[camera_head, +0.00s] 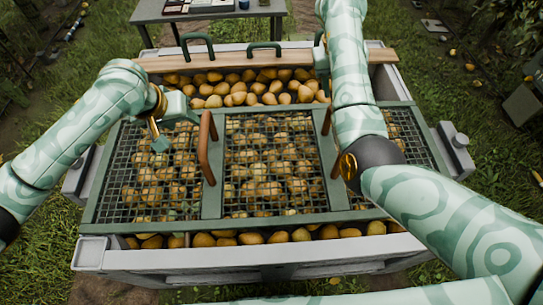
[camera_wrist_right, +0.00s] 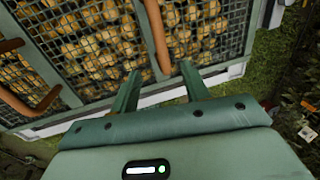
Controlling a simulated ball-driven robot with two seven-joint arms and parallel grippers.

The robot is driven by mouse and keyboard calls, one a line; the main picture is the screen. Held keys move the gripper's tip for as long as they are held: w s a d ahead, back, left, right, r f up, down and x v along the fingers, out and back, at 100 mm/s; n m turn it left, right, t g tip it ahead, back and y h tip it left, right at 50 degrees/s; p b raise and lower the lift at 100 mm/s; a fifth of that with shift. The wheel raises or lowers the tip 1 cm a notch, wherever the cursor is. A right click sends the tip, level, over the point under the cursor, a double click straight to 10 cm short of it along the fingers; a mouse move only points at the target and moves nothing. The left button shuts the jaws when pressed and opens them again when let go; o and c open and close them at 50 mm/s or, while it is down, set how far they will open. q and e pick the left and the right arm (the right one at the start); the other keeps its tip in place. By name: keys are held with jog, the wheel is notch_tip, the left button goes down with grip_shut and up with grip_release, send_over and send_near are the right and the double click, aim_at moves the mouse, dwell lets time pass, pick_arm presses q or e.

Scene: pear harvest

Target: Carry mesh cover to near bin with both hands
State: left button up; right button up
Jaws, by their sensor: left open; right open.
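The mesh cover (camera_head: 212,203) is a green frame with dark wire panels, lying over a pale bin (camera_head: 230,260) full of pears. It has a left brown handle (camera_head: 204,148) and a right brown handle (camera_head: 328,122), the latter partly behind my right arm. My left gripper (camera_head: 176,130) is open and empty above the left panel, to the left of the left handle. My right gripper (camera_wrist_right: 161,72) is hidden behind its arm in the head view. In the right wrist view it is open, with a brown handle (camera_wrist_right: 156,35) between or just beyond its fingertips; contact is unclear.
A wooden board (camera_head: 300,57) with green handles (camera_head: 197,46) crosses the bin's back. Pears (camera_head: 250,88) lie uncovered behind the cover. A grey table (camera_head: 160,12) with small items stands behind. Grass surrounds the bin; a dark box (camera_head: 523,105) sits at the right.

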aim_at(207, 136)
pick_arm(q)
jog(key=x, duration=1.6)
jog(key=shift+s, duration=0.1)
pick_arm(e)
jog(key=d+f, duration=0.1)
jog(key=f, duration=0.4)
jog(key=d+f, duration=0.1)
jog(key=f, duration=0.4)
jog(key=d+f, duration=0.1)
jog(key=f, duration=0.4)
jog(key=shift+f, duration=0.25)
pick_arm(q)
jog(key=shift+a, duration=0.1)
grip_shut()
pick_arm(e)
grip_shut()
pick_arm(q)
jog(key=shift+r, duration=0.1)
pick_arm(e)
jog(key=shift+r, duration=0.1)
